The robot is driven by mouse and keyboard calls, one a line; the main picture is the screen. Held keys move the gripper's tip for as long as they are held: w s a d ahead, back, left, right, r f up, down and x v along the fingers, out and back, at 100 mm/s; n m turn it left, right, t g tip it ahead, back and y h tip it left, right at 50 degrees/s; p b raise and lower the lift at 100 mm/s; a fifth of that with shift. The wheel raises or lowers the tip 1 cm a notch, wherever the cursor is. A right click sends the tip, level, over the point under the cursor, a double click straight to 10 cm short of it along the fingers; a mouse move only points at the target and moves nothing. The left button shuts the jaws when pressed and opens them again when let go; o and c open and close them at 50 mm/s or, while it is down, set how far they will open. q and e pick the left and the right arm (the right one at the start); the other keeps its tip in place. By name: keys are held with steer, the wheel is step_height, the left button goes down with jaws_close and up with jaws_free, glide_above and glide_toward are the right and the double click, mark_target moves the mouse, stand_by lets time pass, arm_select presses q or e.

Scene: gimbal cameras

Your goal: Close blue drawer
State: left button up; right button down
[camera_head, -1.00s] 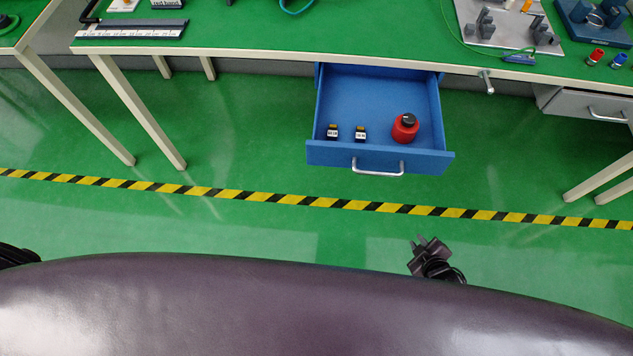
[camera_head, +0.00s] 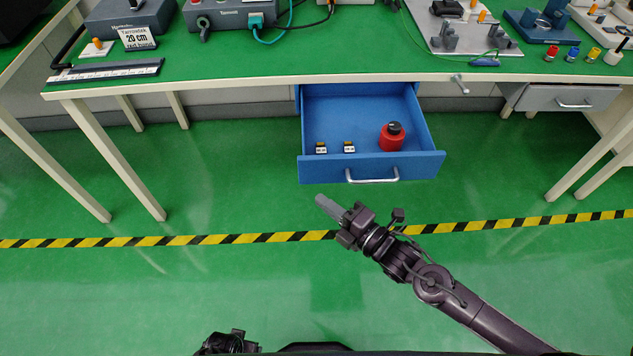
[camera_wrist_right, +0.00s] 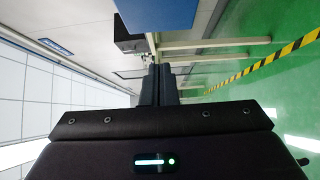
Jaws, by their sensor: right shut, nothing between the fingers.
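The blue drawer (camera_head: 325,170) hangs open under the green-topped bench in the head view, its silver handle (camera_head: 372,176) on the front panel. Inside lie a red container with a dark cap (camera_head: 391,138) and two small labelled black items (camera_head: 321,148). My right gripper (camera_head: 321,200) is shut and empty, its fingers just below the drawer front and left of the handle, apart from it. The wrist view shows the closed fingers (camera_wrist_right: 158,72) below a blue surface (camera_wrist_right: 155,14), likely the drawer. At the bottom edge, a dark part (camera_head: 228,342) seems to be my left arm; its fingers are not clear.
The bench (camera_head: 230,65) carries instruments and a ruler. Bench legs stand at both sides. The green floor with a yellow-black stripe (camera_head: 200,239) is clear before the drawer.

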mark_target(303, 173)
steer(key=w, duration=0.1)
steer(key=w+a, duration=0.1)
steer(key=w, duration=0.1)
steer(key=w+a, duration=0.1)
steer(key=w, duration=0.1)
steer(key=shift+w, duration=0.45)
